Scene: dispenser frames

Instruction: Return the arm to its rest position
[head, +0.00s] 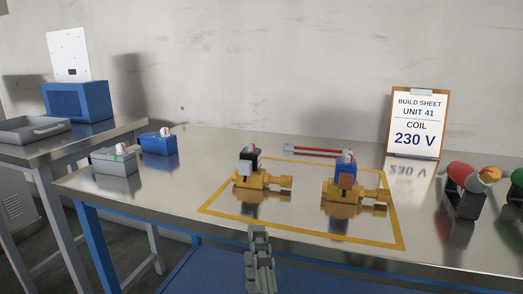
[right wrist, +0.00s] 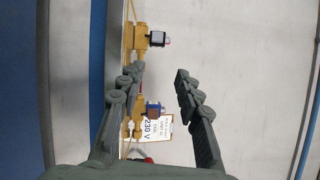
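My right gripper (head: 259,240) shows edge-on at the bottom middle of the head view, in front of the table's front edge. In the right wrist view (right wrist: 159,73) its two fingers stand apart with nothing between them, so it is open and empty. Beyond it, two brass valves stand inside a yellow outline on the table: the left valve (head: 262,181) with a black and grey coil (head: 249,160), the right valve (head: 352,192) with a blue coil (head: 346,166). The gripper is apart from both. My left gripper is not in view.
A metal table (head: 160,205) holds a grey box (head: 114,166), a blue box (head: 159,147), a red-handled tool (head: 317,152) and a build sheet (head: 416,125) reading 230 V. A red cylinder on a stand (head: 463,200) is at right. A side table (head: 75,150) stands at left.

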